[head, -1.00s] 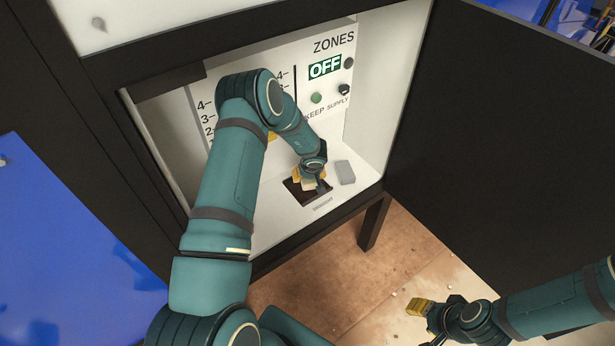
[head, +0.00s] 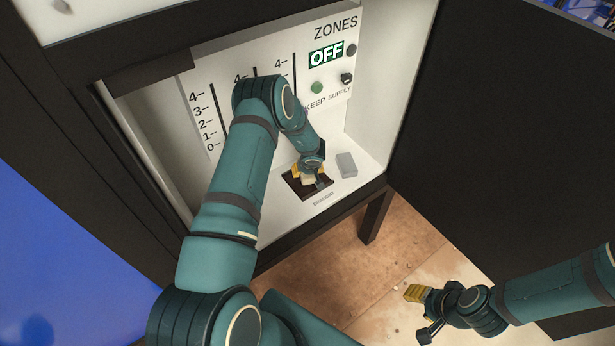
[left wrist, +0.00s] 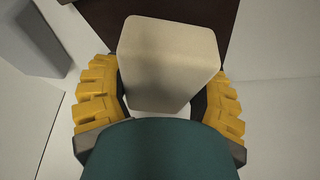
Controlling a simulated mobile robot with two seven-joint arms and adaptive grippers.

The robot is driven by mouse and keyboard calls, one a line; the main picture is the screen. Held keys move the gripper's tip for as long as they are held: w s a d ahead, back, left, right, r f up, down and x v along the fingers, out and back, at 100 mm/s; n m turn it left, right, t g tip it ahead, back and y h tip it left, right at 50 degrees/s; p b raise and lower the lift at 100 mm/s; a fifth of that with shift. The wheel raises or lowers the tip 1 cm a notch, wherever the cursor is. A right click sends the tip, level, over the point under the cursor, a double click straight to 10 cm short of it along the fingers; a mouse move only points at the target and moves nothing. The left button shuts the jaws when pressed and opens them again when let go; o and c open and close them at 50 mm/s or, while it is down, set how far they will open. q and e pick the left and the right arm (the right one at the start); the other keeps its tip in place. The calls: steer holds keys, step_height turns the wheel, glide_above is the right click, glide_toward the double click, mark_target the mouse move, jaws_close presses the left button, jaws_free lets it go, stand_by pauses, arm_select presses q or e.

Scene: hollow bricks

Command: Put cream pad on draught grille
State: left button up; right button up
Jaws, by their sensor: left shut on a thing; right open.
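The cream pad (left wrist: 168,55) is a pale block held between the yellow fingers of my left gripper (left wrist: 160,105) in the left wrist view. In the head view the left gripper (head: 309,176) is inside the white cabinet, over the dark draught grille (head: 296,184); the pad is mostly hidden there. The grille shows as a dark brown patch behind the pad in the left wrist view (left wrist: 105,15). I cannot tell whether the pad touches it. My right gripper (head: 420,312) is open and empty, low at the right, outside the cabinet.
A grey block (head: 346,165) lies on the cabinet floor right of the grille. The back panel (head: 330,85) carries scales, an OFF sign and knobs. A dark open door (head: 490,130) stands at the right. The cabinet walls are close around my left arm.

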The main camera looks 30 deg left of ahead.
arm_select(q)
steer(key=shift+f, duration=1.5)
steer(key=shift+b, duration=0.3)
steer(key=shift+f, duration=0.15)
steer(key=o, duration=1.2)
steer(key=shift+c, duration=0.2)
steer(key=shift+r, duration=0.25)
steer(key=p+v, duration=0.2)
steer(key=v, duration=0.9)
steer(key=shift+r+p, duration=0.3)
steer(key=shift+s+r, duration=0.1)
